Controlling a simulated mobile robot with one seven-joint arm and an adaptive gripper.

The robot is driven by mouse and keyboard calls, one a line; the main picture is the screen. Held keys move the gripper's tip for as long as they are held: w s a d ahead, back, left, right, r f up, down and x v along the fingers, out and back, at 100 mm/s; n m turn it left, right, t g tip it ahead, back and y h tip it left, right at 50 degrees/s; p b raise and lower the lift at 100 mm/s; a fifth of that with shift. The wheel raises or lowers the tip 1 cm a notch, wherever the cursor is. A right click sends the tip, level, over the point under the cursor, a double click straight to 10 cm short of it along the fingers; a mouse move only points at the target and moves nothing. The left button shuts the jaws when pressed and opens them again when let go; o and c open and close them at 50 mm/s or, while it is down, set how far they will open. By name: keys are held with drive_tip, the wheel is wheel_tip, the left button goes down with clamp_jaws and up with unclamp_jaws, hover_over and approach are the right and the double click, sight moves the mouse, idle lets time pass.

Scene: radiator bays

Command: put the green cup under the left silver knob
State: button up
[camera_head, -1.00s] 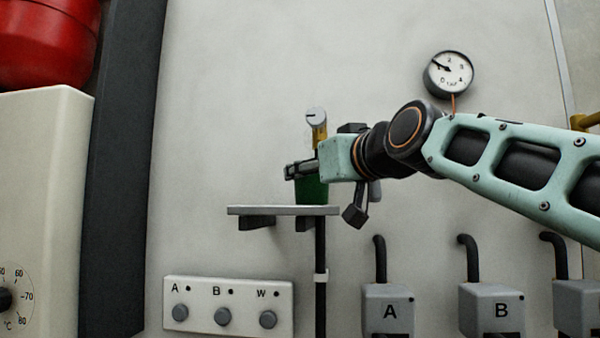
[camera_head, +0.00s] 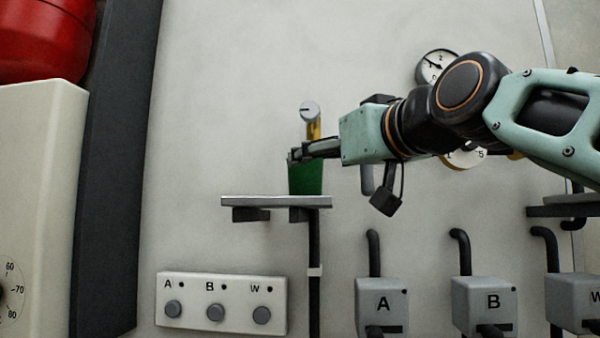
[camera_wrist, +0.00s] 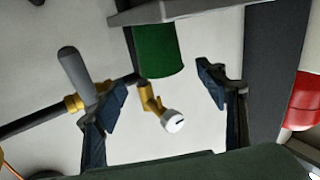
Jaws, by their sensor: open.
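The green cup (camera_head: 305,178) stands upright on a small grey shelf (camera_head: 245,201). A silver knob (camera_head: 310,112) on a brass valve is on the wall just above the cup. My gripper (camera_head: 298,156) is open, with its fingers at the height of the cup's rim in the head view; they hide part of the rim. In the wrist view, the shelf (camera_wrist: 190,8) and the cup (camera_wrist: 158,50) appear at the top, the cup beyond the spread fingertips (camera_wrist: 163,88). The silver knob (camera_wrist: 174,121) shows between the fingers there. No second silver knob is clearly visible.
A panel with round buttons marked A, B and W (camera_head: 238,287) is below the shelf. Grey boxes A (camera_head: 383,302) and B (camera_head: 486,298) with black pipes stand at the lower right. A gauge (camera_head: 432,66) is partly behind my arm. A grey-handled brass valve (camera_wrist: 77,70) is near my finger.

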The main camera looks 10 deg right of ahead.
drive_tip(key=v, duration=0.4)
drive_tip(key=shift+s+b, duration=0.25)
drive_tip(key=shift+b, duration=0.1)
drive_tip(key=shift+d, duration=0.1)
